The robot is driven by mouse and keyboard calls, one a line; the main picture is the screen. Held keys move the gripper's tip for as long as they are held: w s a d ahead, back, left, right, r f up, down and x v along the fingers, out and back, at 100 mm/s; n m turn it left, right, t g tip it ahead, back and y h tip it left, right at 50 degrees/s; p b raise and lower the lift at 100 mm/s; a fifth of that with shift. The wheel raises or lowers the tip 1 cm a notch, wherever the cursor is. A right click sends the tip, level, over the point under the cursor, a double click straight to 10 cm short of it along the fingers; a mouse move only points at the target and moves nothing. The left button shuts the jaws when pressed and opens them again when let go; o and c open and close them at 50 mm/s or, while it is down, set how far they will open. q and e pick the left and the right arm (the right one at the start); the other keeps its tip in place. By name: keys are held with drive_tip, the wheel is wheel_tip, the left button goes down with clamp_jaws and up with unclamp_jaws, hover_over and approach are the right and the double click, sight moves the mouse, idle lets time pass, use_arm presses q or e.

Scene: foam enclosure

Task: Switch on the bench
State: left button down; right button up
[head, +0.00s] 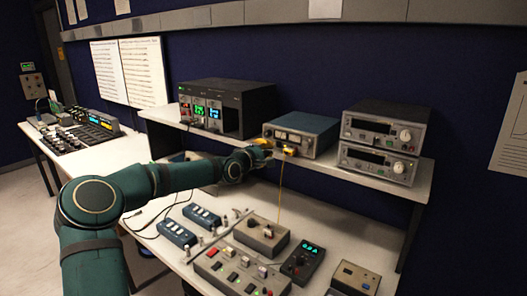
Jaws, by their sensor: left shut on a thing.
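The bench (345,236) is a white worktop with a raised shelf (430,180) behind it. On the shelf stand a black rack unit (245,100) with lit red, green and blue displays, a blue metal box (310,127), and two stacked grey instruments (385,125) with dark screens. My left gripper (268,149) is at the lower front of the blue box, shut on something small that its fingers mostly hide. Yellow-orange parts show there, and a thin yellow cable (281,188) hangs down from beside it. My right gripper is out of view.
On the worktop are a control panel (240,272) with red and lit green buttons, a grey box (262,236), a meter (303,263) with a lit green display, a small box (355,279) and two blue switch strips (176,233). A side table (60,158) stands at left.

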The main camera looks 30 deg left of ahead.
use_arm(q)
drive_tip(key=s+f, duration=0.1)
drive_tip(key=s, duration=0.9)
drive_tip(key=shift+a+f, duration=0.15)
drive_tip(key=shift+a, duration=0.25)
